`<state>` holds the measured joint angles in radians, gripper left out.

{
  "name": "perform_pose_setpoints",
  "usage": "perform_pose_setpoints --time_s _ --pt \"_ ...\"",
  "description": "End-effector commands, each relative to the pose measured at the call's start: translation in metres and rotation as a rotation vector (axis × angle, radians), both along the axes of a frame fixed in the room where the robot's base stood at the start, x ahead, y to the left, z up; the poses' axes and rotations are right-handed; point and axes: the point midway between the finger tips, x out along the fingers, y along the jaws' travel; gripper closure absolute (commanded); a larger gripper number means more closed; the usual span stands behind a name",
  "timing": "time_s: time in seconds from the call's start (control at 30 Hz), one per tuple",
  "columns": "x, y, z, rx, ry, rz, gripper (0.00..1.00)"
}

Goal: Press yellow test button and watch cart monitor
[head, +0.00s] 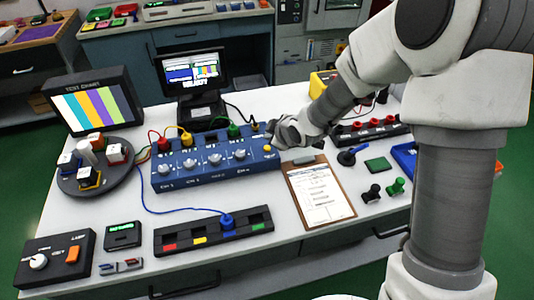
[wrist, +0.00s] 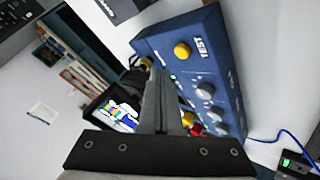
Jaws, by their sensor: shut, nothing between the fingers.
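The yellow test button (wrist: 181,50) is on a blue box (wrist: 150,45), beside the word TEST in the wrist view. In the head view the button (head: 267,149) is at the right end of the box (head: 215,175). My gripper (head: 274,138) is shut and empty, close to that end; in the wrist view its fingertips (wrist: 150,66) appear left of and below the button. I cannot tell whether they touch the box.
A test chart screen (head: 95,103) and a round turntable (head: 95,187) stand at left. A clipboard (head: 318,190) lies right of the box. A dark slotted strip (head: 213,232) with a blue-cabled plug lies in front. Cables rise from the box's back edge.

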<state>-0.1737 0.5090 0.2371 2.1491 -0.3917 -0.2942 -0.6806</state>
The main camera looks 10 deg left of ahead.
Motion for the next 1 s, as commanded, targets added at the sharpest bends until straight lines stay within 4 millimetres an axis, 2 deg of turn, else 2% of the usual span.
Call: perform_pose_setpoints --time_s 0.03,0.2,1.0 --pt "0.0002 0.0 -0.0104 0.0 -0.001 -0.001 1.0" --pt "0.0002 -0.0001 -0.0172 -0.001 -0.001 0.0 1.0" --pt "0.0002 0.0 -0.0165 -0.001 -0.001 0.0 1.0"
